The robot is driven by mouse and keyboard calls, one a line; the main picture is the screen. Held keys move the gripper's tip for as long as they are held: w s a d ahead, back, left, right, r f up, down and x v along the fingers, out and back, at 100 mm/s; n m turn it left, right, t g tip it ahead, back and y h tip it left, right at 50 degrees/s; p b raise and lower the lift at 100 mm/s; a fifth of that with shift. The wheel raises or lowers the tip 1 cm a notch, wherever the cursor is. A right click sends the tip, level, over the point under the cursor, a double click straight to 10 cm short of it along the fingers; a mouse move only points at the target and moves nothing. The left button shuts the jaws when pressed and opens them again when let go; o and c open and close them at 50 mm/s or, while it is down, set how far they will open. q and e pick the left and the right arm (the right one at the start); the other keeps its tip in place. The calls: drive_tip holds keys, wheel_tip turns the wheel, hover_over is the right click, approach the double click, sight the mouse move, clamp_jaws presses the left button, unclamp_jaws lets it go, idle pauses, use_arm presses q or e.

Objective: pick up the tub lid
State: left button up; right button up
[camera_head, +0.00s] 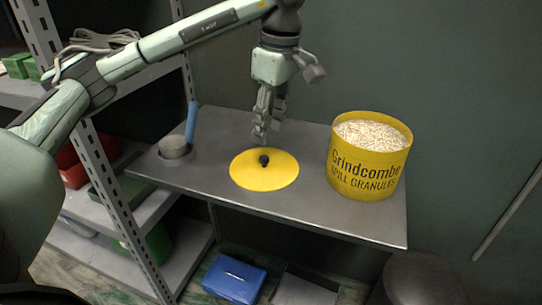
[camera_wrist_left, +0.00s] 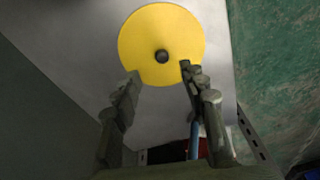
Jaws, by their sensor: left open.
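The tub lid (camera_head: 264,177) is a flat yellow disc with a dark round knob (camera_head: 264,160) at its centre. It lies on the grey metal shelf top, left of the tub. The left wrist view also shows the lid (camera_wrist_left: 148,30) and its knob (camera_wrist_left: 162,56). My left gripper (camera_head: 262,138) points down just above the lid, behind the knob in the head view. In the left wrist view its two fingers (camera_wrist_left: 158,76) are apart, with nothing between them, and the knob lies beyond their tips. My right gripper is in neither view.
A yellow open tub (camera_head: 366,172) full of pale granules stands right of the lid. A round container (camera_head: 174,148) with a blue-handled tool (camera_head: 192,121) stands at the left. A shelving rack (camera_head: 120,220) is at the left, and a blue box (camera_head: 234,279) is below.

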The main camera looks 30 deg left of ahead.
sight(264, 157)
use_arm(q)
drive_tip(key=f, duration=0.4)
drive_tip(key=a+f, duration=0.1)
drive_tip(key=f, duration=0.2)
drive_tip(key=shift+s+f, duration=0.1)
drive_tip(key=shift+s, duration=0.15)
drive_tip(key=shift+c, duration=0.3)
clamp_jaws()
